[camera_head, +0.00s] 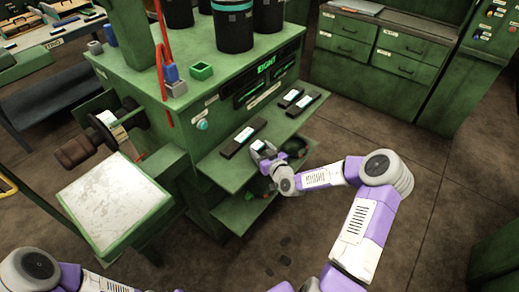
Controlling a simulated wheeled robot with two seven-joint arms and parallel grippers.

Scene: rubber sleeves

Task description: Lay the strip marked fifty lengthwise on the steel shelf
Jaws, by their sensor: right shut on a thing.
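My right gripper (262,151) is at the front edge of the green ledge of the workstation, shut on a small dark thing with a pale patch, probably a strip; the hand hides most of it. A dark strip with a pale label (243,138) lies on the ledge just left of the gripper. Two more dark strips, a left one (290,97) and a right one (303,103), lie further back on the ledge. Their markings are too small to read. A scratched pale metal plate (115,200) tops a green stand at left; I cannot tell whether it is the steel shelf. My left gripper is out of view.
Black cylinders (234,28) and a small green open box (201,71) stand on the workstation top. A red hose (161,60) hangs at its left corner. A roller with a dark handle (80,150) juts out left. A lower shelf (242,213) holds small items. Open floor lies right.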

